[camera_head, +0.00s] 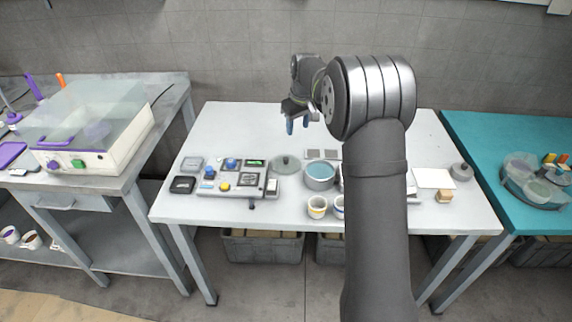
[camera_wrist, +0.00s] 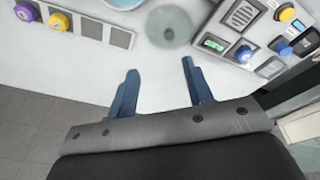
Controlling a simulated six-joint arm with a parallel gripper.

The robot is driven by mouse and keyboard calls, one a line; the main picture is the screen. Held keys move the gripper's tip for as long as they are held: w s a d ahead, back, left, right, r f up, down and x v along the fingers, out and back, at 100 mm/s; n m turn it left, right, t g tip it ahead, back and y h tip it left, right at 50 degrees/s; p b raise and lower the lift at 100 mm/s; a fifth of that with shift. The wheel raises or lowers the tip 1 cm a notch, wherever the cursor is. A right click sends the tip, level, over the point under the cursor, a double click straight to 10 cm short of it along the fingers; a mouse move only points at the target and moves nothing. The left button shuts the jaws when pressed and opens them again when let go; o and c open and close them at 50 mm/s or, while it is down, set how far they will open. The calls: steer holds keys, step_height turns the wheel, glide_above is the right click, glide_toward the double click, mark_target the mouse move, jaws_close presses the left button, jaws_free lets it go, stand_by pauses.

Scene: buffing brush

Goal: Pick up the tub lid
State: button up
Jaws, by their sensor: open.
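The tub lid (camera_head: 286,163) is a flat grey disc with a small knob, lying on the white table between the control panel and the tub. It also shows at the top of the wrist view (camera_wrist: 172,24). The round tub (camera_head: 320,176) with blue contents stands just right of the lid, and its edge shows at the top of the wrist view (camera_wrist: 124,3). My gripper (camera_head: 299,124) is open and empty, above the table on the far side of the lid. In the wrist view its blue fingers (camera_wrist: 160,70) point towards the lid, apart from it.
A control panel (camera_head: 232,178) with buttons is left of the lid. Small cups (camera_head: 317,207) stand at the front edge. A white sheet (camera_head: 433,179), a small wooden block (camera_head: 444,196) and a grey round piece (camera_head: 461,172) lie at the right. The table's back left is clear.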

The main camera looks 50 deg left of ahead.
steer(key=s+a+m, duration=0.1)
steer(key=a+m, duration=0.1)
steer(key=m, duration=0.1)
glide_above(286, 158)
steer(key=d, duration=0.1)
steer(key=shift+y, duration=0.4)
step_height(286, 158, down, 12)
steer(key=shift+s+r, duration=0.1)
steer(key=shift+s, duration=0.05)
steer(key=x, duration=0.3)
steer(key=d+x, duration=0.1)
steer(key=x, duration=0.1)
steer(key=shift+s+a+f, duration=0.1)
steer(key=shift+s+f, duration=0.05)
steer(key=shift+f, duration=0.1)
jaws_close()
